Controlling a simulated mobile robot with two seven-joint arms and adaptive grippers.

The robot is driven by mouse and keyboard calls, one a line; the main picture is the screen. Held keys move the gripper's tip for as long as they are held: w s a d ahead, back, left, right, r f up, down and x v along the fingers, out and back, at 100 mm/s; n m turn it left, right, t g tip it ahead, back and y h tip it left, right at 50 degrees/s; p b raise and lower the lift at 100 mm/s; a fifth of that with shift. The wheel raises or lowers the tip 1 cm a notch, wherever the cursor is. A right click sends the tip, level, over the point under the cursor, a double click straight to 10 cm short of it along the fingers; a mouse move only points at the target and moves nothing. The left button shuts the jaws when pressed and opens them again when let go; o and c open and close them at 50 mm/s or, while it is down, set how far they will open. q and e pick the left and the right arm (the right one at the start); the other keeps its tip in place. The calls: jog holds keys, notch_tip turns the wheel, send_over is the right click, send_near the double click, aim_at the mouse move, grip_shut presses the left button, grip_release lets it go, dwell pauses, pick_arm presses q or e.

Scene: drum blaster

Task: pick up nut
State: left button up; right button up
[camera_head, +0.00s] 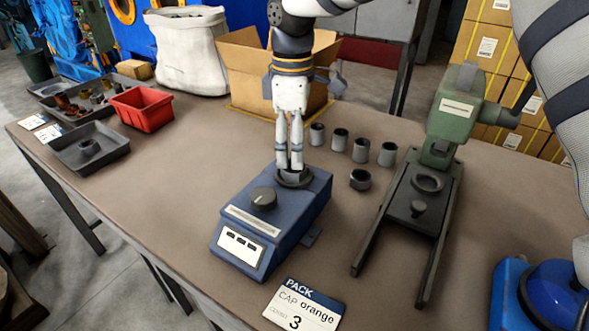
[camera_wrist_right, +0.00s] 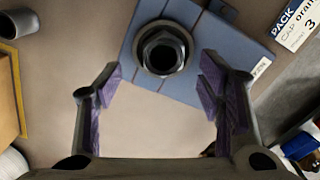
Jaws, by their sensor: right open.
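The nut (camera_wrist_right: 162,51) is a dark grey hexagonal ring. It sits in a round seat on top of the blue machine (camera_wrist_right: 207,43). In the head view the nut (camera_head: 292,176) is partly hidden by the fingertips. My right gripper (camera_head: 290,166) points down directly above it. In the right wrist view my right gripper (camera_wrist_right: 163,82) is open and empty, its purple-padded fingers spread wide. The nut shows between and beyond the fingertips; I cannot tell whether they touch it. My left gripper is not in view.
Several small grey cups (camera_head: 339,139) stand right of the blue machine, with a dark nut-like piece (camera_head: 360,179) in front. A green press (camera_head: 457,113) stands farther right. A red bin (camera_head: 143,108) and grey trays (camera_head: 89,147) are at left. The table between is clear.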

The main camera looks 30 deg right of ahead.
jog(key=f, duration=0.3)
jog(key=shift+s+f, duration=0.2)
jog(key=shift+f, duration=0.2)
grip_shut()
jog(key=shift+r, duration=0.15)
